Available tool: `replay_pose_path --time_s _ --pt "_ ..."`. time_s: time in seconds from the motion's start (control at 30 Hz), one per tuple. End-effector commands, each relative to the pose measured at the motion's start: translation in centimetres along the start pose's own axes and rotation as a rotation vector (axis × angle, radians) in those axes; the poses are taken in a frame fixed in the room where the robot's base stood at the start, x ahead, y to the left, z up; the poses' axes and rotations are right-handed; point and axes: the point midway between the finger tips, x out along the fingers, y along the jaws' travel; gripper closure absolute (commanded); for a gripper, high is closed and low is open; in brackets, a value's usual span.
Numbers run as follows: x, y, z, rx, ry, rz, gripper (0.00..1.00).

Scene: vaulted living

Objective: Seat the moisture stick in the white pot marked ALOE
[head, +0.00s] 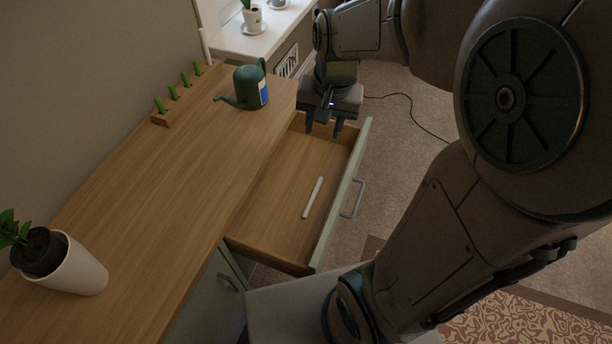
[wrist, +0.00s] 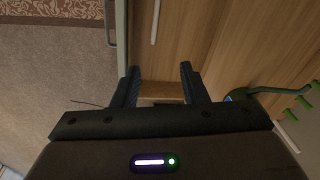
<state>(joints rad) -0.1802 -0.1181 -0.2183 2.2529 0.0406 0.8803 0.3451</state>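A thin white stick (head: 313,198), which looks like the moisture stick, lies in the open drawer (head: 285,225). It also shows in the wrist view (wrist: 155,22), ahead of the fingers. My gripper (head: 323,129) is over the far end of the drawer, pointing down, apart from the stick. In the wrist view its two fingers (wrist: 159,70) are spread with nothing between them. A small white pot (head: 253,19) with a plant stands on a saucer on the white surface at the back. A larger white pot (head: 78,272) with a plant stands at front left. I can read no ALOE mark on either.
A green watering can (head: 250,87) stands on the wooden counter (head: 165,170), beside a wooden block with several green pegs (head: 174,92). Another white pot or cup (head: 280,3) is cut off at the top. The drawer's front (head: 342,195) juts out over the carpet. The counter's middle is clear.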

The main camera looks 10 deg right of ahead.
Motion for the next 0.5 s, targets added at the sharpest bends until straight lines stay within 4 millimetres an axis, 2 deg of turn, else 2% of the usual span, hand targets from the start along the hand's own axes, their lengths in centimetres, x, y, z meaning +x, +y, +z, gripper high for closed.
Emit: replay_pose_path --time_s 0.03,0.2,0.4,0.5 --pt "3.3 0.1 -0.3 0.021 -0.015 0.011 0.61" --pt "9.2 0.2 -1.5 0.096 -0.047 0.045 0.61" --pt "15.1 0.3 -2.6 0.171 -0.073 0.087 0.61" --pt "16.9 0.3 -3.0 0.196 -0.079 0.102 0.61"
